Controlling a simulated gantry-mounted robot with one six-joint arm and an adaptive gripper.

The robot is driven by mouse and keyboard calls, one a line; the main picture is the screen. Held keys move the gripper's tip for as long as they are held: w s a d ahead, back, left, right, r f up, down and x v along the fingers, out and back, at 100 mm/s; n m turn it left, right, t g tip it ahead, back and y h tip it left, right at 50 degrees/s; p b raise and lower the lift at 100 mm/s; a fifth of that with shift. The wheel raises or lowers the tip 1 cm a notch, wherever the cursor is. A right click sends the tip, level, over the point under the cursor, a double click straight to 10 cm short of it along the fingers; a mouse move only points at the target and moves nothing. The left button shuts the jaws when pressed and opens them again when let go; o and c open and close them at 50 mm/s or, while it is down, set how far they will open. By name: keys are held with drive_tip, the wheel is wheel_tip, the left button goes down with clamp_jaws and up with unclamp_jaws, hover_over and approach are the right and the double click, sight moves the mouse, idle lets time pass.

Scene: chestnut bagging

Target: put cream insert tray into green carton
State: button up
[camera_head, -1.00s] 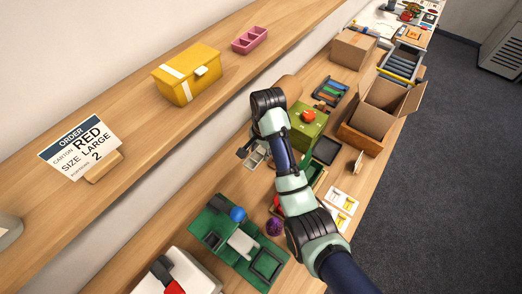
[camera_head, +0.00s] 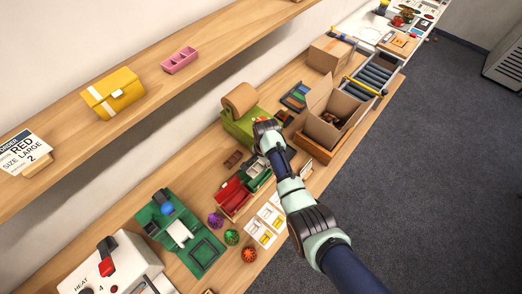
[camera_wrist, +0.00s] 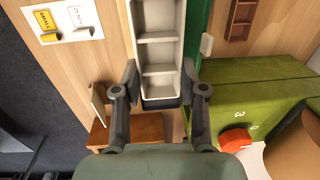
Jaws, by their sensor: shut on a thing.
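In the wrist view my gripper (camera_wrist: 160,88) has its two fingers on either side of the near end of the cream insert tray (camera_wrist: 158,52), a long pale tray with several compartments. The tray lies lengthwise, pointing away from my palm. A green strip (camera_wrist: 198,30) shows along its right side and looks like the green carton's wall; I cannot tell whether the tray is above it or inside. In the head view the green carton (camera_head: 259,171) stands beside a red one (camera_head: 231,195). My gripper there is mostly hidden by my wrist.
A green machine (camera_head: 236,128) with an orange knob (camera_wrist: 236,139) and paper roll (camera_head: 240,98) stands close by. An open cardboard box (camera_head: 325,128) is to the right. Picture cards (camera_head: 266,223), coloured balls (camera_head: 232,237) and a green fixture (camera_head: 190,240) are nearer the front.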

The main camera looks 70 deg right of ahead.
drive_tip(key=shift+w+f, duration=0.1)
drive_tip(key=shift+f, duration=0.05)
wheel_tip(320, 180, down, 6)
drive_tip(key=b, duration=0.6)
drive_tip(key=shift+f+b, duration=0.2)
drive_tip(key=shift+b, duration=0.2)
drive_tip(key=o, duration=0.6)
drive_tip(key=shift+r, duration=0.1)
drive_tip(key=shift+r+p, duration=4.4)
drive_tip(key=shift+r, duration=0.05)
